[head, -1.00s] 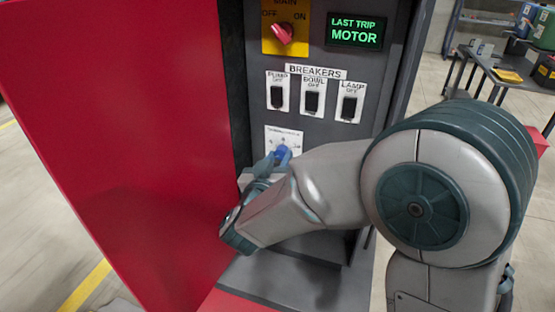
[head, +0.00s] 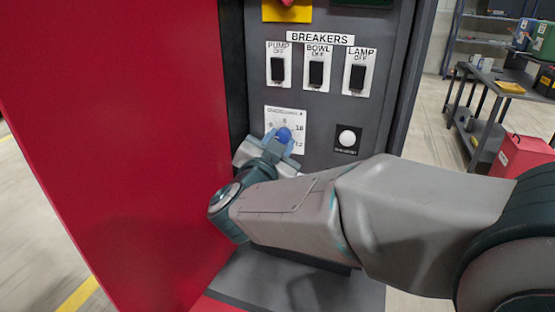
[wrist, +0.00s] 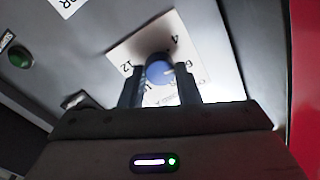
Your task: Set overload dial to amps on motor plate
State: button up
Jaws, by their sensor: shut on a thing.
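The overload dial is a blue knob (head: 284,135) on a white scale plate (head: 279,112) low on the grey panel. Figures 8, 10 and 12 show around it in the head view. In the wrist view the blue knob (wrist: 158,72) sits between my two fingers, with 4, 6 and 12 readable on the white plate (wrist: 122,50). My gripper (head: 279,140) is shut on the knob. The knob's pointer is hidden or too small to read. The motor plate is not in view.
Above the dial are the PUMP (head: 278,69), BOWL (head: 316,73) and LAMP (head: 358,77) breakers, all by OFF labels. A white round button (head: 347,139) sits right of the dial. The open red door (head: 110,130) stands close on the left. A workbench (head: 490,85) is at the far right.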

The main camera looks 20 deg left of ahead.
jog(key=shift+f+m+b, duration=0.15)
jog(key=shift+m+b, duration=1.55)
jog(key=o, duration=1)
jog(key=s, duration=0.9)
jog(key=s+a, duration=0.1)
jog(key=s, duration=0.3)
jog(key=shift+s+f+b, duration=0.2)
jog(key=shift+s+b, duration=0.2)
